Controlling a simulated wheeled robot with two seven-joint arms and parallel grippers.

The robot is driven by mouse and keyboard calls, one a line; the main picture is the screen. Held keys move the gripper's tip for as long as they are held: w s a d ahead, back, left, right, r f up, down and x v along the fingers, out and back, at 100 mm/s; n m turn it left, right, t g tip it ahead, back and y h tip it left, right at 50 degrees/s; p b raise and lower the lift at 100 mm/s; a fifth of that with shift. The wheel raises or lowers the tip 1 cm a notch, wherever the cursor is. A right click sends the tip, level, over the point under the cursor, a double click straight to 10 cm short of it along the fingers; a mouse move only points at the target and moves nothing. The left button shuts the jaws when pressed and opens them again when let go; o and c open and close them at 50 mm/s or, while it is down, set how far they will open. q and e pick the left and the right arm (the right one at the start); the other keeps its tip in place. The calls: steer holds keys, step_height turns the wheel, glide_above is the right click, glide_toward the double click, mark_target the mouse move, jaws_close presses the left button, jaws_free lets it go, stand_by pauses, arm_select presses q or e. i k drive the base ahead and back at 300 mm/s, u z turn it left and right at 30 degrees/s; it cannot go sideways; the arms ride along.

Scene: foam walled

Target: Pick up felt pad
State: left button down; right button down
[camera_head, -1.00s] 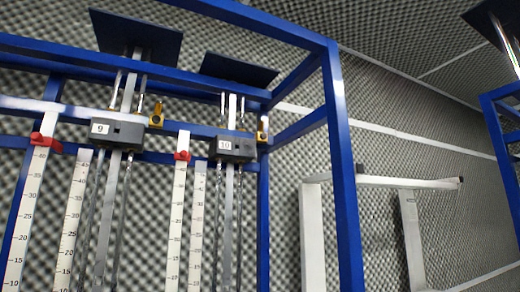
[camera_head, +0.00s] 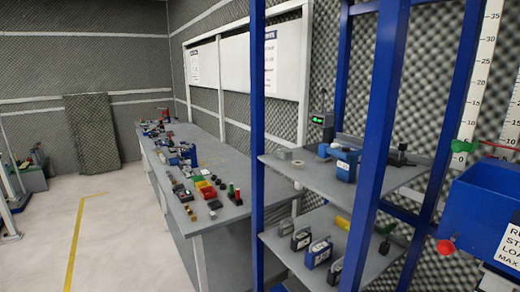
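I cannot make out a felt pad for certain in this view. A long grey workbench (camera_head: 225,160) runs along the wall and holds many small items, too small to tell apart clearly. A blue frame with grey shelves (camera_head: 310,178) stands nearer on the right and holds several small devices. Neither of my grippers is in view.
A blue post (camera_head: 257,120) of the rack stands upright before the bench. A blue bin (camera_head: 490,205) is at the right edge. A dark foam panel (camera_head: 92,132) leans on the back wall. The floor (camera_head: 110,220) with a yellow line is open at left.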

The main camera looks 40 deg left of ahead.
mark_target(323, 157)
steer(key=u, duration=2.9)
steer(key=i, duration=2.75)
steer(key=z, duration=2.95)
